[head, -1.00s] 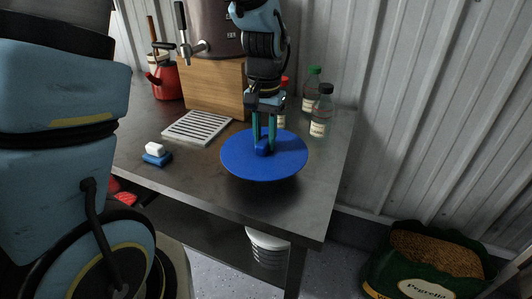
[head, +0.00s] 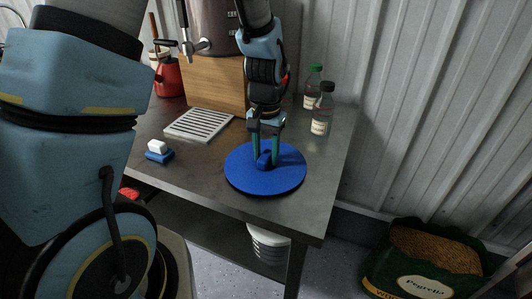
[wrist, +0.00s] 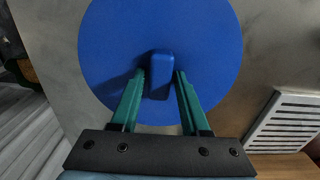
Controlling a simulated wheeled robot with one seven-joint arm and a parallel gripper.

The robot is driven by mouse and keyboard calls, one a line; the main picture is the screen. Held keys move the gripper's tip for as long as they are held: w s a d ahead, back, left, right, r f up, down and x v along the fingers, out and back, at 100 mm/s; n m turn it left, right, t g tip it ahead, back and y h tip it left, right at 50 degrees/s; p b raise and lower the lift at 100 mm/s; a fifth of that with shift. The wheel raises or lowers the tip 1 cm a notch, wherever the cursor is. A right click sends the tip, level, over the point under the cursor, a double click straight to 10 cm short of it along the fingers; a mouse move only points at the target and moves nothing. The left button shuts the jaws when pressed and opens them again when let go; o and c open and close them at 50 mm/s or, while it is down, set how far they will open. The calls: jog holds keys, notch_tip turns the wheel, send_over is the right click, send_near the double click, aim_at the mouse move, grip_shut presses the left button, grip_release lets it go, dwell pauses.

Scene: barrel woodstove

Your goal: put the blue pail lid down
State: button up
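The blue pail lid (head: 240,177) is a round disc lying flat on the metal table, near its front right corner. Its raised blue handle (head: 264,159) points up at the middle. My gripper (head: 264,158) points down over the lid, with one green finger on each side of the handle. In the wrist view the handle (wrist: 161,75) sits between the fingertips (wrist: 161,74), with a small gap on both sides. The gripper is open and holds nothing.
The metal table (head: 213,170) also bears a slotted drip tray (head: 199,124), a sponge with a white block (head: 159,152) and two bottles (head: 321,108) behind the lid. A corrugated wall (head: 430,100) stands at the right. A feed sack (head: 425,265) is on the floor.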

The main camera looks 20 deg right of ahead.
aim_at(266, 154)
jog(key=shift+o, duration=1)
notch_tip(266, 154, up, 12)
jog(key=b, duration=0.2)
jog(key=a+f+n, duration=0.2)
jog(key=a+n, duration=0.1)
jog(key=a, duration=1)
jog(key=a+f+n+t, duration=0.1)
jog(key=a+n, duration=0.3)
jog(key=a, duration=0.8)
jog(key=shift+w+a+f+t, duration=0.3)
jog(key=shift+w+a+f, duration=0.1)
jog(key=shift+f, duration=0.35)
